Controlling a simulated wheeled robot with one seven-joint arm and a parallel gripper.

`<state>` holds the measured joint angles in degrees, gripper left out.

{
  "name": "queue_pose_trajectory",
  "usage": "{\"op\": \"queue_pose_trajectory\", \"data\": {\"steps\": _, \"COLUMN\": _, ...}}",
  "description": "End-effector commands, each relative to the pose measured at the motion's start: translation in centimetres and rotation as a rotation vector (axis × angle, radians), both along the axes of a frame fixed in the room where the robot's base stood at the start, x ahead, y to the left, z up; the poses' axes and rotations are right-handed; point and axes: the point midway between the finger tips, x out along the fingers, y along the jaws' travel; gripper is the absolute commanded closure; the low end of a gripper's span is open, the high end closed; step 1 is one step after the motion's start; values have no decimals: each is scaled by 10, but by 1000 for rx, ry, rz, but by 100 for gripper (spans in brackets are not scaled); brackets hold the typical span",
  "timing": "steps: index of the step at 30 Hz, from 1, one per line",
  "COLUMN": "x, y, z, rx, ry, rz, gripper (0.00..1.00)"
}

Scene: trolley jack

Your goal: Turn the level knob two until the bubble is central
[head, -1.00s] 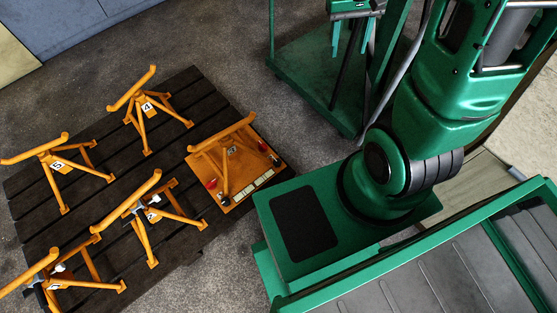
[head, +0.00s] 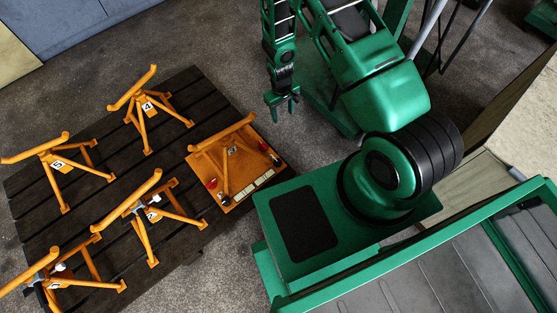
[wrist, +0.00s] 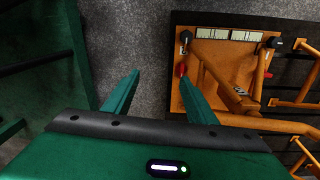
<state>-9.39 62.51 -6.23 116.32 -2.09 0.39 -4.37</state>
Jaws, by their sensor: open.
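An orange plate (head: 196,163) lies on the near right corner of the dark slatted pallet and carries an orange stand (head: 228,132). Two pale level vials (head: 250,188) lie along its near edge; they also show in the wrist view (wrist: 212,33). A dark knob sits at each end of the vials, one left (wrist: 185,37) and one right (wrist: 270,42) in the wrist view. A red knob (head: 211,183) is also on the plate. The bubbles and knob numbers are too small to read. My gripper (head: 283,112) is open and empty, above the floor beyond the plate, touching nothing.
Several numbered orange stands, such as one marked 4 (head: 148,107) and one marked 5 (head: 58,165), stand on the pallet (head: 185,88). A green trolley stands at the back behind my arm. Bare grey floor (head: 215,60) lies between pallet and trolley.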

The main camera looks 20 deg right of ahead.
Motion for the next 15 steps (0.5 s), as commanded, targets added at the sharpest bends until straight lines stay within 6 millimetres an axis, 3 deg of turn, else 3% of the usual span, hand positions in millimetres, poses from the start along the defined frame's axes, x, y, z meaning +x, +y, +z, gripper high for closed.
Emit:
{"op": "queue_pose_trajectory", "data": {"steps": 1, "x": -10, "y": 9, "z": -27, "rx": 5, "ry": 10, "rz": 21, "gripper": 48}}
{"op": "queue_pose_trajectory", "data": {"steps": 6, "x": -36, "y": 31, "z": -97, "rx": 30, "ry": 14, "rz": 75, "gripper": 48}}
{"op": "queue_pose_trajectory", "data": {"steps": 10, "x": -54, "y": 42, "z": -134, "rx": 44, "ry": 15, "rz": 103, "gripper": 48}}
{"op": "queue_pose_trajectory", "data": {"steps": 15, "x": -68, "y": 49, "z": -159, "rx": 54, "ry": 15, "rz": 120, "gripper": 48}}
